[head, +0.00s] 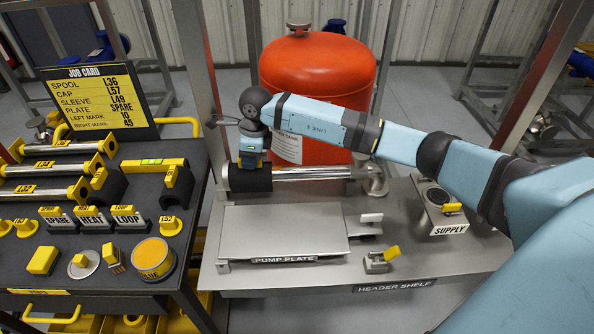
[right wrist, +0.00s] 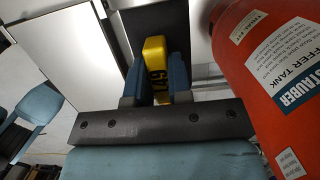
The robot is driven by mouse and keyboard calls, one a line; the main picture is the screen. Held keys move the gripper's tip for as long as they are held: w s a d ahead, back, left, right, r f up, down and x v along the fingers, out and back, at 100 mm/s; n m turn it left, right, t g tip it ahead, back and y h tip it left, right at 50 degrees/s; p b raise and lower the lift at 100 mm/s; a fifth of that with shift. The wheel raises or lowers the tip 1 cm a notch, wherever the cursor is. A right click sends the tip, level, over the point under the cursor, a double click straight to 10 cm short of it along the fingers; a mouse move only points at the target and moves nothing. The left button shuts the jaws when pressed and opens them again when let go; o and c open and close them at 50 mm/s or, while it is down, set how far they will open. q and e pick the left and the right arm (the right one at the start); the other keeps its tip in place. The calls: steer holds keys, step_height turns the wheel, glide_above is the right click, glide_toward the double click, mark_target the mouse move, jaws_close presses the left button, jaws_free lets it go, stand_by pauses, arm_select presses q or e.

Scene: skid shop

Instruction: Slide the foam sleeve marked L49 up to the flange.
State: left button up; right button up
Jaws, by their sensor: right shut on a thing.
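The black foam sleeve (head: 250,181) sits around the left end of the shiny horizontal pipe (head: 312,173), close to the upright plate there. Its yellow tab marked L49 (right wrist: 156,62) stands between my right gripper's fingers in the right wrist view. My right gripper (head: 251,160) comes down from above and is shut on the tab. The flange and elbow (head: 374,178) are at the pipe's right end. Bare pipe shows between sleeve and flange. My left gripper is in neither view.
The red tank (head: 318,70) stands close behind the pipe. The pump plate (head: 285,236) lies in front of it on the header shelf. A supply valve (head: 442,205) is at right. The dark bench at left holds the job card (head: 98,100), pipes and yellow parts.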

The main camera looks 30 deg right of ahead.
steer(key=o, duration=0.6)
steer(key=shift+o, duration=0.2)
steer(key=shift+r, duration=0.1)
steer(key=shift+p+v, duration=0.55)
steer(key=shift+v, duration=0.35)
steer(key=shift+w+a+r+p, duration=0.1)
steer(key=shift+r+p, duration=0.5)
steer(key=shift+r, duration=0.7)
steer(key=shift+a+r+p, duration=0.1)
steer(key=shift+r+p, duration=0.5)
steer(key=shift+r, duration=0.65)
